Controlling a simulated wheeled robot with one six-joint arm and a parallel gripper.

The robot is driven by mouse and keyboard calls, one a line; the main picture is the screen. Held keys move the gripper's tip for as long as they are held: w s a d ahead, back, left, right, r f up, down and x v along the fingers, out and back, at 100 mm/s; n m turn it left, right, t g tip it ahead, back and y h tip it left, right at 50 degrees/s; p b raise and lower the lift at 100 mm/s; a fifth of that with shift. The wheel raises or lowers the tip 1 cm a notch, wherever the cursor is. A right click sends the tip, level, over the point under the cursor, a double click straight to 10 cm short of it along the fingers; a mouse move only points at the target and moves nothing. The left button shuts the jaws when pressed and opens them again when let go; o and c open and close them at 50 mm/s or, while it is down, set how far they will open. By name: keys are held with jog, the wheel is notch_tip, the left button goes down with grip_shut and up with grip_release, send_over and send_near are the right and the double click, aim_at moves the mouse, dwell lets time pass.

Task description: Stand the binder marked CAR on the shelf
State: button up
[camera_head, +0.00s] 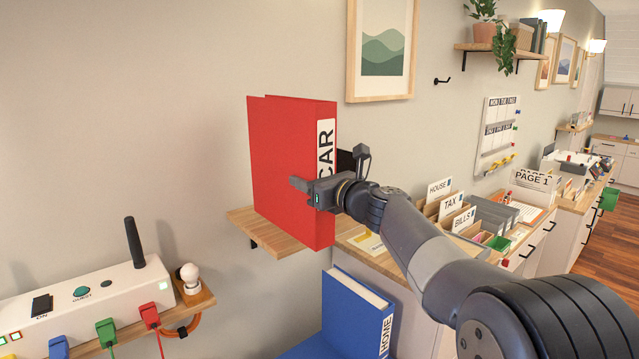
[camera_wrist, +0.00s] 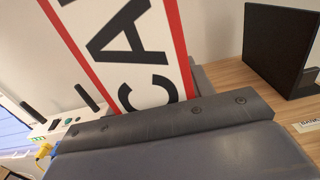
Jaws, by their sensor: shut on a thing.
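The red binder marked CAR (camera_head: 290,160) stands upright in the head view, its white label on the spine facing right. My gripper (camera_head: 312,192) is shut on the lower part of the binder at the spine side. In the wrist view the binder's label (camera_wrist: 135,50) rises just beyond the dark gripper (camera_wrist: 165,125). The wooden wall shelf (camera_head: 243,219) is behind and below the binder, which hides much of it. I cannot tell whether the binder's bottom touches the shelf.
A black upright plate (camera_wrist: 280,45) stands on the wood to the right of the binder. A blue binder marked HOME (camera_head: 350,312) stands below. A white power box (camera_head: 100,300) with plugs is at lower left. Card files (camera_head: 450,212) sit on the cabinet at right.

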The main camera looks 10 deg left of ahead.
jog(key=shift+x, duration=4.25)
jog(key=shift+w+a+f, duration=0.15)
jog(key=shift+w+a, duration=0.05)
jog(key=shift+f+b, duration=0.85)
jog(key=shift+b, duration=0.1)
jog(key=o, duration=1.3)
jog(key=shift+s, duration=0.1)
jog(key=shift+o, duration=1.4)
jog(key=b+v, duration=0.4)
jog(key=v, duration=0.7)
jog(key=shift+b, duration=0.35)
jog(key=shift+a, duration=0.1)
